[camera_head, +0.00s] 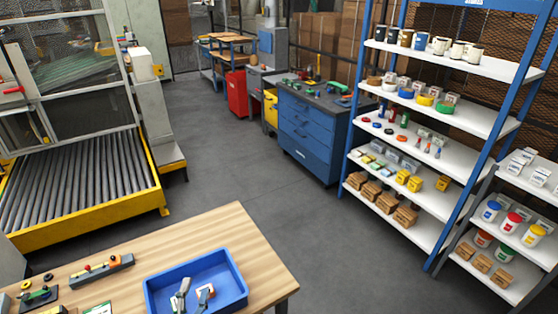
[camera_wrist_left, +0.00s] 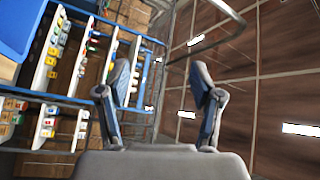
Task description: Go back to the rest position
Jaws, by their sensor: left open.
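My left gripper (camera_wrist_left: 160,78) shows in the left wrist view, with its two blue-grey fingers apart and nothing between them. That view is tilted and takes in shelves on its left and the brown panelled surface with bright lights on its right. My right gripper is in neither view.
A wooden table (camera_head: 225,225) stands at the near left, bearing a blue tray (camera_head: 240,272) with small grey and orange items. A roller conveyor (camera_head: 80,185) lies behind it. A blue drawer cabinet (camera_head: 310,140) and loaded shelves (camera_head: 450,120) stand beyond open grey floor.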

